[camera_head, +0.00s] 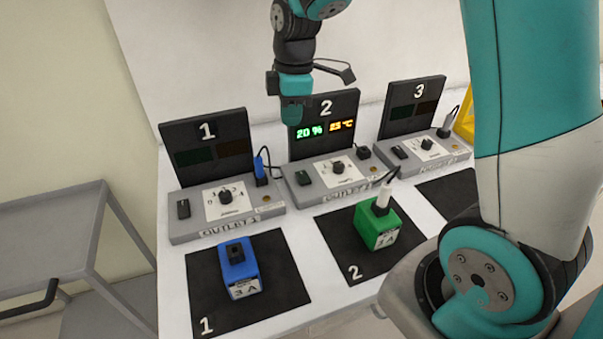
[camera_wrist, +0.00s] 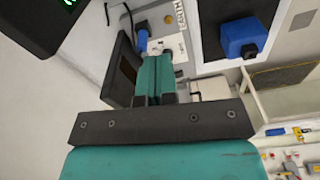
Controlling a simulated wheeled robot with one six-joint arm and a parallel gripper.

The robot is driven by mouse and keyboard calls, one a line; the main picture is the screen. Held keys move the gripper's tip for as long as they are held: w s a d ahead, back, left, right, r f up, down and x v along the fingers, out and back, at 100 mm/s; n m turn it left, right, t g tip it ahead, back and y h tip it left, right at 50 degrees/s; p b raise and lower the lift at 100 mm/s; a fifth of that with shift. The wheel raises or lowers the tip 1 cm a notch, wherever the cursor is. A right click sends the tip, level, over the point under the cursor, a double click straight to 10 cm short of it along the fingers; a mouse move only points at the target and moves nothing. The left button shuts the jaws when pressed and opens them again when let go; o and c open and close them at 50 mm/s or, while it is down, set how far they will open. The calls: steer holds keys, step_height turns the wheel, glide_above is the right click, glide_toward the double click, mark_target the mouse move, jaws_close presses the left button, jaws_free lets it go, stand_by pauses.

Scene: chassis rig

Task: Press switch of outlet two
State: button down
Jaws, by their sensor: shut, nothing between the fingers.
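Outlet two (camera_head: 345,172) is the grey middle box with a dial and a black panel (camera_head: 345,105) numbered 2. The panel's display is lit, reading 20 % in green and a temperature in orange. My gripper (camera_head: 294,116) is shut and empty, pointing down in front of the panel's left part, above and apart from the switch. In the wrist view the closed fingers (camera_wrist: 155,70) show, with part of a lit dark panel (camera_wrist: 40,22) at top left. The switch cannot be made out there.
Outlet one (camera_head: 226,207), with a blue plug (camera_head: 260,170), and outlet three (camera_head: 421,151) flank it, displays dark. A blue block (camera_head: 238,267) stands on mat 1 (camera_head: 208,293); a green block (camera_head: 378,226) with a white plug on mat 2. A grey cart (camera_head: 50,215) stands left.

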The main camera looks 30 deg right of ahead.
steer(key=n, duration=0.2)
glide_above(301, 174)
step_height(301, 174, down, 4)
steer(key=shift+d+f+h+b, duration=0.1)
steer(key=shift+d+h+b, duration=0.05)
steer(key=shift+h+b, duration=0.2)
steer(key=shift+f, duration=0.1)
step_height(301, 174, down, 14)
steer(key=p, duration=0.2)
steer(key=shift+p, duration=0.4)
